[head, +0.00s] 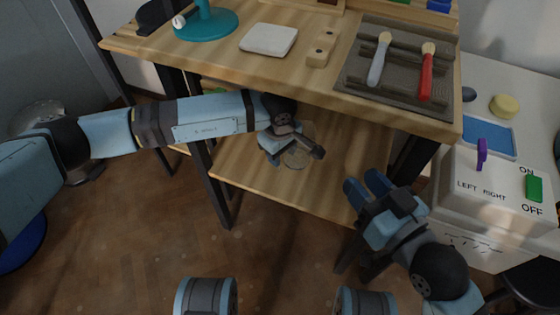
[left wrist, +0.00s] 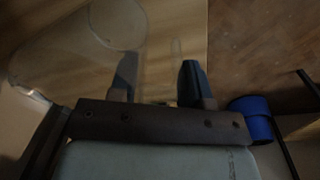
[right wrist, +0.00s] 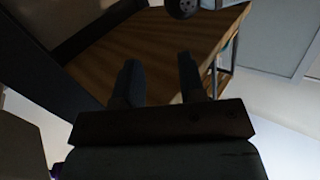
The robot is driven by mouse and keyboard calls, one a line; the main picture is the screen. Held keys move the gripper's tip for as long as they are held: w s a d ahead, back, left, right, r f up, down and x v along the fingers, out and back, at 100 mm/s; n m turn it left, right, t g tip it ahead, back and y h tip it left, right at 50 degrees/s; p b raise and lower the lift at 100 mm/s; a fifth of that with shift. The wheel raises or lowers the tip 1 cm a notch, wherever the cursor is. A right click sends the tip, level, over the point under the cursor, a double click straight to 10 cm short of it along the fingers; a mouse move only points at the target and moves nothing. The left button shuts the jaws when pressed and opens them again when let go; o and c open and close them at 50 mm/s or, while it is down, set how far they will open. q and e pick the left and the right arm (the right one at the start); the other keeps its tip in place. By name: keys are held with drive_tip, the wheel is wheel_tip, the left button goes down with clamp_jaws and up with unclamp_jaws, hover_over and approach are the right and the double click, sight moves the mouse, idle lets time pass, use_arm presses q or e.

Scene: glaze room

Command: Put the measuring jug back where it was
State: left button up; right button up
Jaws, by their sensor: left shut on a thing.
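The measuring jug (head: 299,157) is clear and see-through, and shows faintly at the lower wooden shelf under the worktable. Its round rim and clear wall (left wrist: 118,24) show at the upper left of the left wrist view. My left gripper (head: 293,152) reaches in from the left under the tabletop and is shut on the jug, with the fingers (left wrist: 158,85) apart around a clear part. I cannot tell whether the jug's base touches the shelf. My right gripper (head: 367,185) is open and empty, right of the shelf's front edge.
The tabletop (head: 225,62) overhangs the lower shelf (head: 240,175). It carries a teal stand (head: 207,24), a white slab (head: 269,39), a wooden block (head: 321,47) and a grey tray (head: 355,73) with two brushes. A white switch box (head: 490,190) stands right. Dark table legs flank the shelf.

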use_arm(q)
drive_tip(key=f+b, duration=0.2)
drive_tip(key=f, duration=0.1)
drive_tip(key=shift+w+a, duration=0.15)
drive_tip(key=shift+a, duration=0.05)
drive_tip(key=shift+f, duration=0.35)
drive_tip(key=shift+r, duration=0.1)
drive_tip(key=o, duration=1.2)
use_arm(e)
drive_tip(key=shift+w+d+r+n+t, duration=0.15)
drive_tip(key=shift+w+d+n+t, duration=0.2)
drive_tip(key=shift+w+n, duration=0.35)
drive_tip(key=shift+s, duration=0.15)
